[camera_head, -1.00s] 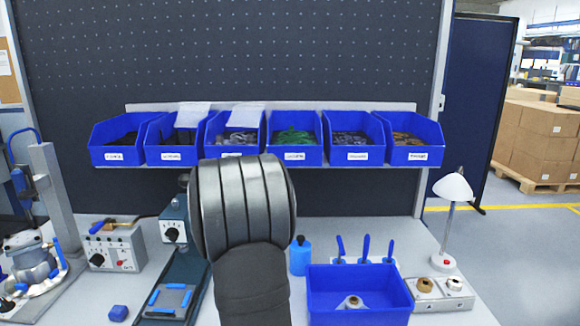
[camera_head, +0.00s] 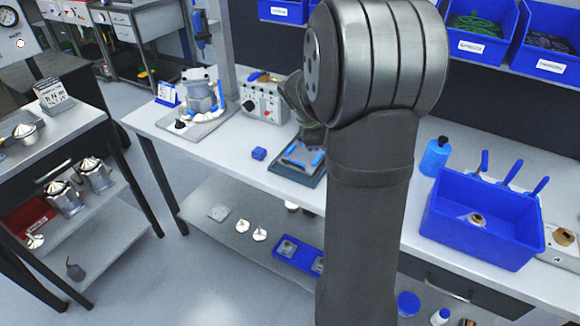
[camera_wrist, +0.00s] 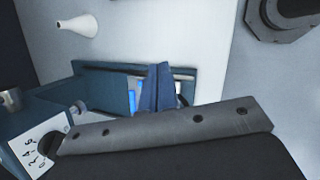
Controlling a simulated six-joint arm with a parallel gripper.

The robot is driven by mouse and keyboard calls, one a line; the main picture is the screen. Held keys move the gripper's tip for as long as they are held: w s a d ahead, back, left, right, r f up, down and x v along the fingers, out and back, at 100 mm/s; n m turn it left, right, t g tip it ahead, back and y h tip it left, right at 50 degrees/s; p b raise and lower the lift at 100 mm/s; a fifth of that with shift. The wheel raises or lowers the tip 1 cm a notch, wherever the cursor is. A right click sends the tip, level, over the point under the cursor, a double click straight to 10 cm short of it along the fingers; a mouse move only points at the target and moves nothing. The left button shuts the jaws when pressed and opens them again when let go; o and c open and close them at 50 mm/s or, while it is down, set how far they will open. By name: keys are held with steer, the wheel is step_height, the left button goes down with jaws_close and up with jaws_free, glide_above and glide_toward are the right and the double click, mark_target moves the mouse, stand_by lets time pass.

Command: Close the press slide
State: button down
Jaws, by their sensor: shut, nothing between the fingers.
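The press slide (camera_head: 301,152) is a plate edged with blue strips on a dark teal base (camera_head: 290,172) at the bench's front edge, in the head view. In the wrist view its blue strips (camera_wrist: 132,97) show partly behind my fingers, with the teal base (camera_wrist: 90,70) around them. My gripper (camera_wrist: 158,68) is shut and empty, its fingers in front of the slide; whether they touch it I cannot tell. The press housing (camera_wrist: 35,140) with a white dial plate is at lower left in the wrist view. My arm hides the housing in the head view.
A blue bottle (camera_head: 435,157) and a blue bin (camera_head: 482,218) are to the right.

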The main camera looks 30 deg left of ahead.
mark_target(301, 155)
steer(key=s+a+f+n+t+y, duration=0.2)
steer(key=s+a+n+t, duration=0.1)
steer(key=s+a+n, duration=0.4)
steer(key=s+a+f+n+t+y, duration=0.2)
steer(key=s+a+n, duration=0.2)
steer(key=s+n, duration=0.4)
steer(key=shift+n, duration=0.3)
steer(key=x, duration=1)
steer(key=shift+w+d+r, duration=0.1)
steer(key=shift+w+d, duration=0.1)
steer(key=shift+w, duration=0.45)
steer(key=w, duration=0.3)
steer(key=shift+w, duration=0.5)
steer(key=w, duration=1.4)
steer(key=shift+w, duration=0.4)
steer(key=shift+w+r, duration=0.2)
steer(key=shift+w, duration=0.3)
